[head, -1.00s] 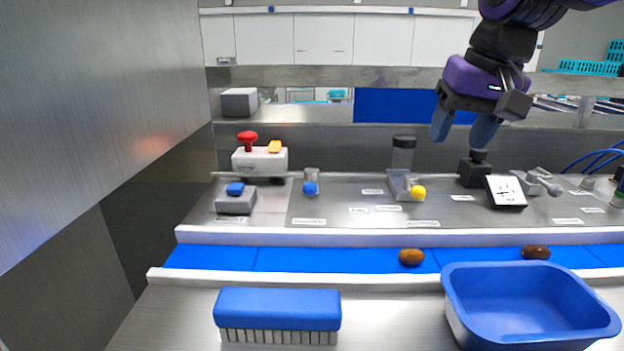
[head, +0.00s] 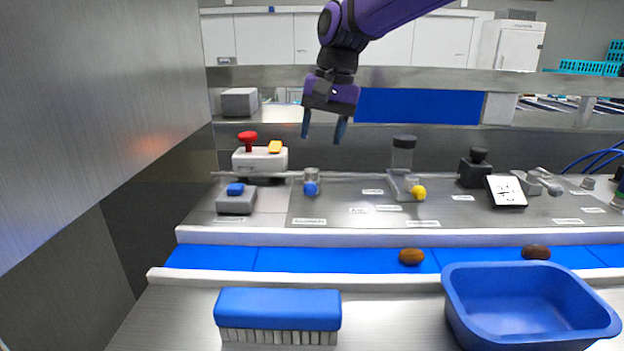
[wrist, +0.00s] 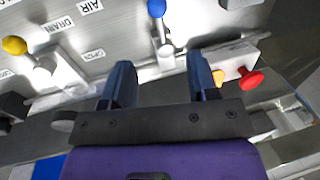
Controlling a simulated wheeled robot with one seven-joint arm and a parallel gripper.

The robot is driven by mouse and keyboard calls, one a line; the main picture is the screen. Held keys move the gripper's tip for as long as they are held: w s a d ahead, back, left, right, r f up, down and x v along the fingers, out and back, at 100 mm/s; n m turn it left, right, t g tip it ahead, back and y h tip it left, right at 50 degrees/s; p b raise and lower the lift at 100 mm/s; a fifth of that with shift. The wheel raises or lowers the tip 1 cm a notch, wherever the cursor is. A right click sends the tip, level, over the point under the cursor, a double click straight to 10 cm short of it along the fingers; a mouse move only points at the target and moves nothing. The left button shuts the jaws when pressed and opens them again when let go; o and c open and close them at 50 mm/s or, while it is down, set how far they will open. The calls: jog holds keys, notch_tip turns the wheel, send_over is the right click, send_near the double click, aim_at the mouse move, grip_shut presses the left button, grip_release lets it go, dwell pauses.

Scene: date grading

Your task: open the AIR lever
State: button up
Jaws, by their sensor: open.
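A lever with a blue knob (head: 311,188) stands on the steel panel. It also shows in the wrist view (wrist: 157,9), its stem running down to a mount between my fingertips in the picture. A lever with a yellow knob (head: 418,193) is further right. The AIR label (wrist: 90,6) and the DRAIN label (wrist: 61,25) lie between the two levers; AIR is nearer the blue knob, DRAIN nearer the yellow one. My gripper (head: 323,132) is open and empty, pointing down, above the blue-knobbed lever and apart from it. It also fills the lower wrist view (wrist: 160,80).
A grey box with a red mushroom button (head: 248,140) and a yellow part stands left of the lever. A thin horizontal rail (head: 345,174) runs along the panel. A blue belt (head: 330,260), a brush (head: 277,310) and a blue tub (head: 465,310) are in front.

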aim_at(312, 182)
jog(key=f, duration=0.3)
jog(key=a+f, duration=0.1)
jog(key=f, duration=0.2)
jog(key=a+f, duration=0.1)
jog(key=f, duration=0.3)
jog(key=shift+c, duration=0.2)
grip_shut()
